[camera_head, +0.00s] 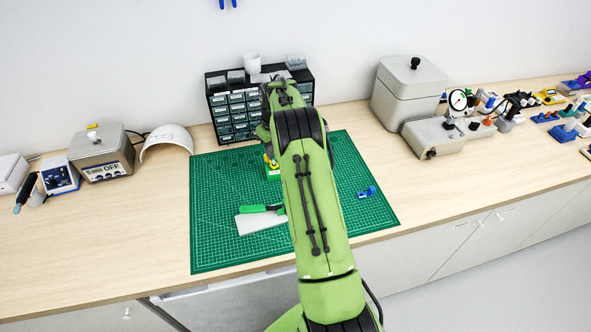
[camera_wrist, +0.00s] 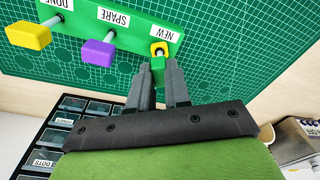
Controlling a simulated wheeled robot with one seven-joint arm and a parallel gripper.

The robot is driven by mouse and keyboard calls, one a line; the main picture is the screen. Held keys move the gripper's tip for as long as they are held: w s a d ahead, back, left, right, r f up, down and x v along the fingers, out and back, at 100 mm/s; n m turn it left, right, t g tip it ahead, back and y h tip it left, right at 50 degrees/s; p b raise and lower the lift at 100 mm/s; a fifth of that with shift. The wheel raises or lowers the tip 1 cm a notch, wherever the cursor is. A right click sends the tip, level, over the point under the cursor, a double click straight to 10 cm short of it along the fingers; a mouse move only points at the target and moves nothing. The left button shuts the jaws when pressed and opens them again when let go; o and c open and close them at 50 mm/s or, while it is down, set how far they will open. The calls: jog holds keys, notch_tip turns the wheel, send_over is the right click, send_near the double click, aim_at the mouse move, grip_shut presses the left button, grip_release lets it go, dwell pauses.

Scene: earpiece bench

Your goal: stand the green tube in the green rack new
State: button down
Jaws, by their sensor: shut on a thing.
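The green rack (camera_wrist: 140,22) lies across the top of the wrist view, with labels reading DONE, SPARE and NEW upside down. It also shows in the head view (camera_head: 273,173), partly behind my arm. My gripper (camera_wrist: 159,68) is shut on the green tube (camera_wrist: 157,63), whose green head shows between the fingertips. The tube is at the NEW label, with a grey stem and a yellow part (camera_wrist: 155,47) just beyond the head. I cannot tell whether its lower end is inside the rack or above it. My arm hides the gripper in the head view.
A yellow-headed piece (camera_wrist: 28,36) stands at DONE and a purple-headed one (camera_wrist: 98,52) at SPARE. A green-handled tool (camera_head: 260,208) and small blue parts (camera_head: 367,192) lie on the green mat (camera_head: 215,235). A drawer cabinet (camera_head: 232,117) stands behind.

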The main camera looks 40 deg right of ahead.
jog(key=shift+f, duration=0.25)
jog(key=c, duration=1)
grip_release()
jog(key=shift+r, duration=0.1)
notch_tip(320, 180, up, 16)
jog(key=s+p, duration=0.1)
jog(key=p, duration=0.1)
jog(key=shift+s+f, duration=0.2)
jog(key=shift+s, duration=0.05)
